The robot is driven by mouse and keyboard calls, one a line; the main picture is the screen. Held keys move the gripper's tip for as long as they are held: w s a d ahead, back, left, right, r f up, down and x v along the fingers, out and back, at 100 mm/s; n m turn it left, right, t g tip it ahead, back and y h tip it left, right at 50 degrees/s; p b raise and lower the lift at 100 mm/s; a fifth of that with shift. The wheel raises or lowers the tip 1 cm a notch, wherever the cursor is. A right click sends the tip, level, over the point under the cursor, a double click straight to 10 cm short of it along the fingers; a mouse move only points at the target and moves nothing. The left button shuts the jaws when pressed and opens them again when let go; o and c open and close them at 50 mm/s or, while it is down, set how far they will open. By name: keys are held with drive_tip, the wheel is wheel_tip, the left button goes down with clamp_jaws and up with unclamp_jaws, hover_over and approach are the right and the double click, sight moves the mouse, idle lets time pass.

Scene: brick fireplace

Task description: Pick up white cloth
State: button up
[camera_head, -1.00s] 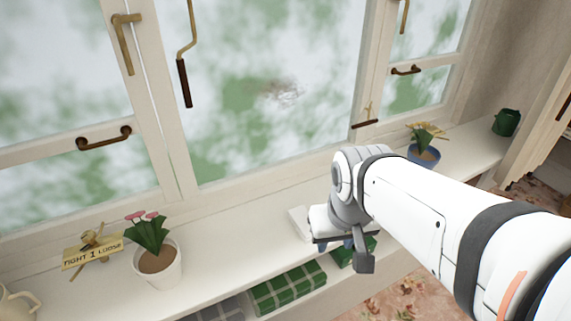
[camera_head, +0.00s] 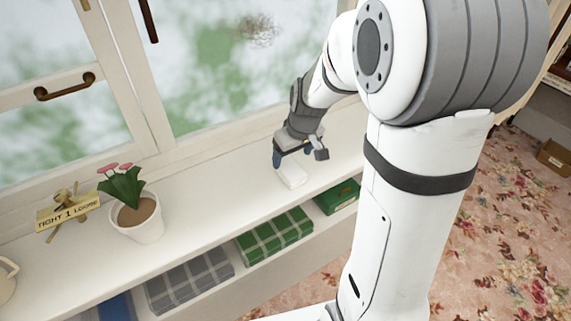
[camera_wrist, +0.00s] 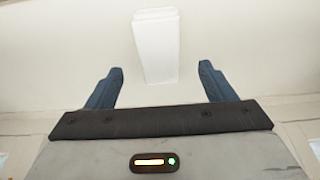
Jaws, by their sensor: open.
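The white cloth (camera_head: 292,175) lies as a small folded, oblong block on the white window sill in the head view. In the wrist view the white cloth (camera_wrist: 156,48) shows ahead of the jaws, its near end reaching between the two dark blue fingers. My gripper (camera_head: 298,158) is just above the cloth in the head view. In the wrist view my gripper (camera_wrist: 158,75) is open, one finger on each side of the cloth's line, with gaps on both sides. Nothing is held.
A potted plant (camera_head: 136,218) and a small "TIGHT 1 LOOSE" sign (camera_head: 68,212) stand left on the sill (camera_head: 215,220). The window (camera_head: 225,90) rises behind. Folded green (camera_head: 275,237) and grey (camera_head: 190,279) checked cloths and a green box (camera_head: 338,197) lie on the shelf below.

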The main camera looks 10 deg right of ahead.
sight(289, 167)
drive_tip(key=x, duration=0.6)
drive_tip(key=shift+w+f, duration=0.1)
drive_tip(key=c, duration=1.1)
wheel_tip(289, 167, up, 10)
drive_tip(key=shift+r+p, duration=0.1)
drive_tip(key=shift+p, duration=0.25)
